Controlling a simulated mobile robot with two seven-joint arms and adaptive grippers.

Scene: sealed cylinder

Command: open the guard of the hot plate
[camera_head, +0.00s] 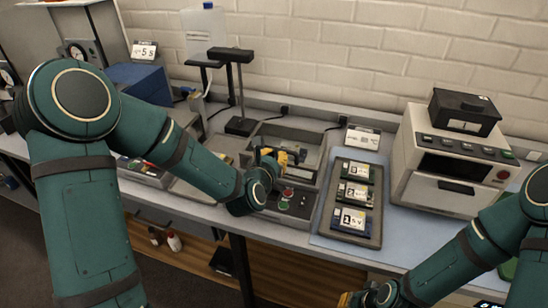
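A low grey unit (306,203) with a red button on its front panel stands at the middle of the bench. It has a recessed bay behind the panel and seems to be the hot plate. I cannot make out a separate guard or whether it is open. My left gripper (283,157), with yellow parts, is over this bay. My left wrist covers part of the unit, and I cannot tell if the fingers touch anything. My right gripper (348,299) is low at the bottom edge, mostly cut off, in front of the bench and away from the unit.
A grey tray (318,228) with numbered cards lies right of the unit. A white oven-like device (437,198) with a black box (464,111) on top stands further right. A black stand (240,126) rises behind my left arm. Blue mat between tray and device is clear.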

